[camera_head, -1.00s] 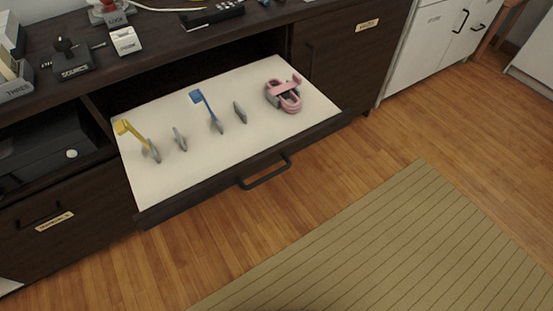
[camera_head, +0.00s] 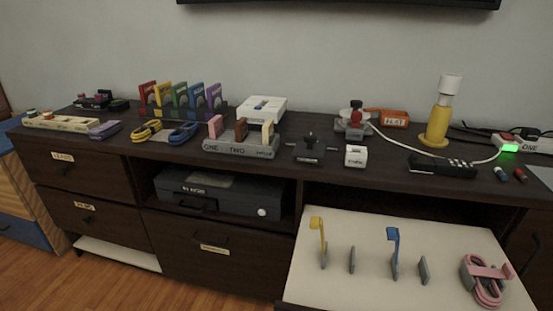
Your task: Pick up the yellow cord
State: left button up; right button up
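The yellow cord (camera_head: 145,131) lies coiled on top of the dark cabinet, left of the middle. A blue coiled cord (camera_head: 184,133) lies just to its right. In the open drawer (camera_head: 345,290), a yellow hook-like holder (camera_head: 318,236) and a blue one (camera_head: 393,246) stand upright on the white surface. A pink coiled cord (camera_head: 485,281) lies at the drawer's right side. Neither of my grippers shows in the view.
Colored upright holders (camera_head: 180,100) stand behind the cords. A grey block marked ONE and TWO (camera_head: 241,147) is to their right, and a purple coil (camera_head: 104,130) to their left. A yellow lamp-like object (camera_head: 438,122) stands at the right. The drawer sticks out below.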

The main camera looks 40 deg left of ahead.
aim_at(145, 131)
jog(key=k+j, duration=0.1)
jog(key=j, duration=1.15)
jog(key=k+j, duration=0.15)
jog(key=j, duration=0.45)
